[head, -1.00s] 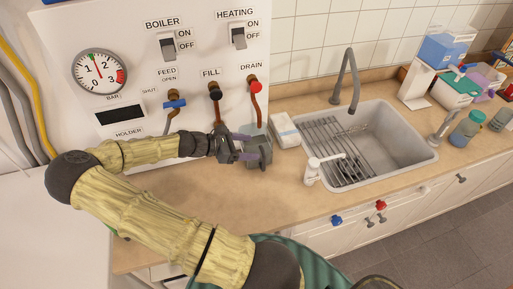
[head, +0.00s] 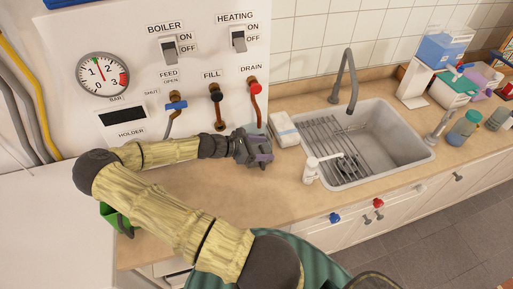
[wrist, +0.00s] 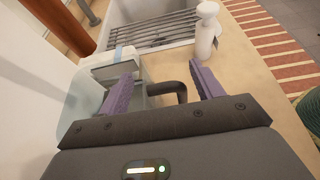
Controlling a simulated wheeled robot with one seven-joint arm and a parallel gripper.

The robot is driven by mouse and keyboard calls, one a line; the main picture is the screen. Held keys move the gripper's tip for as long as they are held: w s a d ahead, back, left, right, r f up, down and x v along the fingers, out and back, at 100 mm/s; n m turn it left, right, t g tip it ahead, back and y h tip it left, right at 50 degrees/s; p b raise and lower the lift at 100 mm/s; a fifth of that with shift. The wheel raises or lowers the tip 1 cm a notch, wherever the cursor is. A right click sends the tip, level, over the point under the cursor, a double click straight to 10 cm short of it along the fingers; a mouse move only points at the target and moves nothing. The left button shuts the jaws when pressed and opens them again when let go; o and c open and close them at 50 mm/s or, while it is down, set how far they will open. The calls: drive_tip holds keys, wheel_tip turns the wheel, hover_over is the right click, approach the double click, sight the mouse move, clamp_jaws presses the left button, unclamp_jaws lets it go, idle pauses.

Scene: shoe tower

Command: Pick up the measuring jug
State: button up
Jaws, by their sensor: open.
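The measuring jug (wrist: 84,96) is a translucent grey vessel with a dark handle (wrist: 170,88), on the counter in the wrist view. My gripper (wrist: 162,62) is open, with one purple finger on each side of the handle. The left finger overlaps the jug's body in the picture; I cannot tell if it touches. In the head view my gripper (head: 264,150) is low over the counter below the drain pipe and hides most or all of the jug.
A white box (head: 284,130) stands just behind, left of the sink (head: 398,145) with its wire rack (head: 335,150). A white pump bottle (head: 311,170) stands to the right. The drain pipe (head: 258,108) hangs close behind. The counter (head: 270,200) in front is clear.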

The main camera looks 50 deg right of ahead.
drive_tip(key=shift+c, duration=0.5)
clamp_jaws()
drive_tip(key=shift+r, duration=0.1)
